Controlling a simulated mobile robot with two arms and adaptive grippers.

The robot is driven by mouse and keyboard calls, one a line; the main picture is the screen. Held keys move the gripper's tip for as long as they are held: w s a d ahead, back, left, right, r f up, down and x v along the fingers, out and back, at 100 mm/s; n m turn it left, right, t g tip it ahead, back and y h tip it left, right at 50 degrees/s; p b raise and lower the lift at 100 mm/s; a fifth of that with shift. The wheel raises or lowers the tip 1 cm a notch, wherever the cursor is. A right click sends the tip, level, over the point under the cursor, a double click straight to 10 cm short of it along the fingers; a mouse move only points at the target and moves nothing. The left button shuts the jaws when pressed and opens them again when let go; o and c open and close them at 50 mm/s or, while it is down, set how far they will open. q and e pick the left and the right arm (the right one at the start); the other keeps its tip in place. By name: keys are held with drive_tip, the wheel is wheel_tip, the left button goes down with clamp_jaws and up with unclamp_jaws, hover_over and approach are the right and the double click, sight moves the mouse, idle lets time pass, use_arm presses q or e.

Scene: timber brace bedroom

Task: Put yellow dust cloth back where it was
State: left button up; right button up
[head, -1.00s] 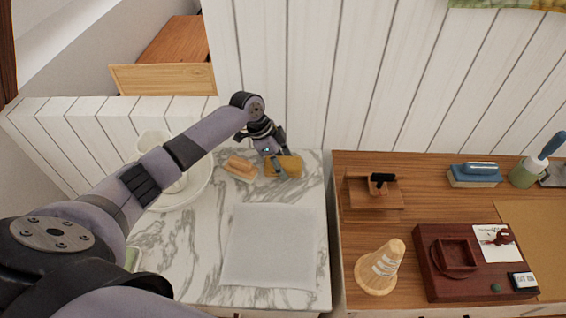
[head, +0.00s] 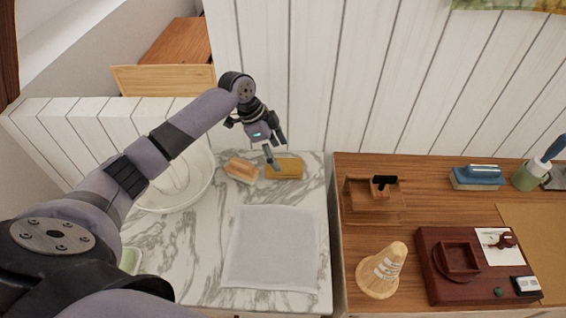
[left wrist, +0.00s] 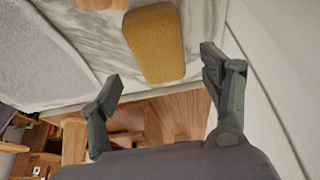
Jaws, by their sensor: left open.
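The yellow dust cloth (head: 288,169) lies folded on the marble top, near its back right corner. In the left wrist view the cloth (left wrist: 155,42) lies flat, just beyond the fingertips and apart from them. My left gripper (head: 277,154) is open and empty, raised above and slightly left of the cloth; its spread fingers show in the left wrist view (left wrist: 158,82). My right gripper is in neither view.
A brush (head: 241,169) lies just left of the cloth. A white basin (head: 203,190) with a jug stands further left. A pale grey mat (head: 270,250) covers the front of the marble top (head: 190,262). A wooden desk (head: 410,233) with several items stands right, across a gap.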

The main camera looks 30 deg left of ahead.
use_arm(q)
drive_tip(key=v, duration=0.6)
drive_tip(key=shift+s, duration=0.1)
idle(0.4)
